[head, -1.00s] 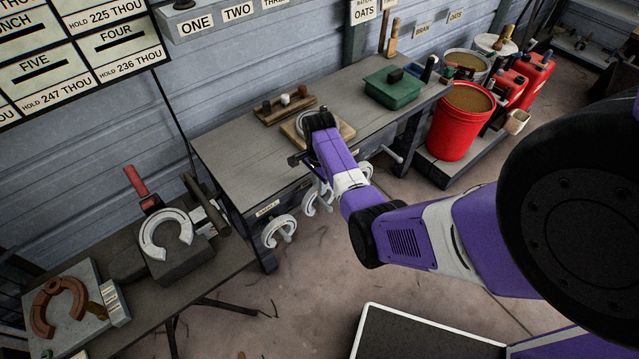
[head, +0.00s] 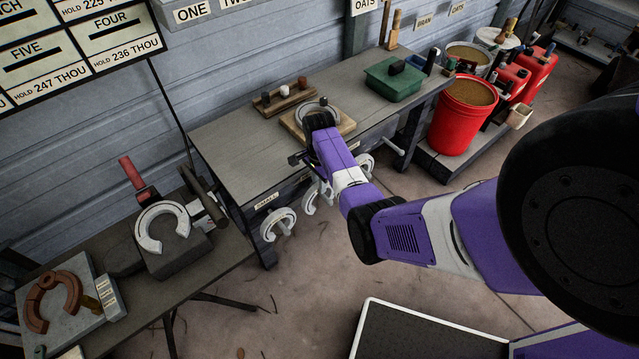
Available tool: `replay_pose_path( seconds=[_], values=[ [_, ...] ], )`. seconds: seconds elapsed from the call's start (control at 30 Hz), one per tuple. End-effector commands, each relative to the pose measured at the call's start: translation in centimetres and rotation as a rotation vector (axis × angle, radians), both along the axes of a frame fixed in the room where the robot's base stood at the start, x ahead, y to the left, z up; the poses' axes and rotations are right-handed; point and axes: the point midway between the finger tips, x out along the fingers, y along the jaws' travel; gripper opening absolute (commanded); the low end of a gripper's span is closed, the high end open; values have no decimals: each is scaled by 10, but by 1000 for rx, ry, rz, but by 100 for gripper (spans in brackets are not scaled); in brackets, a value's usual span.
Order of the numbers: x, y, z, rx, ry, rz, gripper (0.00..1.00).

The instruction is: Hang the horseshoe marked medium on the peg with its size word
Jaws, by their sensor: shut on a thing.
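My gripper (head: 297,158) is at the front edge of the workbench, mostly hidden behind my purple forearm. It is shut, but the horseshoe in it is largely out of sight and its size word cannot be read. Pale horseshoes hang along the bench front: one (head: 278,224) under the SMALL label (head: 266,200), one (head: 312,200) just right of it, and one (head: 366,164) right of my forearm. My arm covers the other size labels. A bare metal peg (head: 393,151) sticks out farther right.
A grey horseshoe (head: 318,107) lies on a wooden board (head: 347,127) on the bench. Another rests on a dark block (head: 180,252) on the left table, near a brown horseshoe (head: 40,308). A green box (head: 392,82) and red bucket (head: 462,120) stand right.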

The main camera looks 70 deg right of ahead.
Motion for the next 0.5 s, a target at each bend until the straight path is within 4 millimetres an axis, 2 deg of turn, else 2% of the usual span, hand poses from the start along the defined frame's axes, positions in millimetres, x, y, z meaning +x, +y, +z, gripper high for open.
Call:
replay_pose_path(
  seconds=[0.5],
  values=[
    [0,0,-6,-1,-1,0,0]
  ],
)
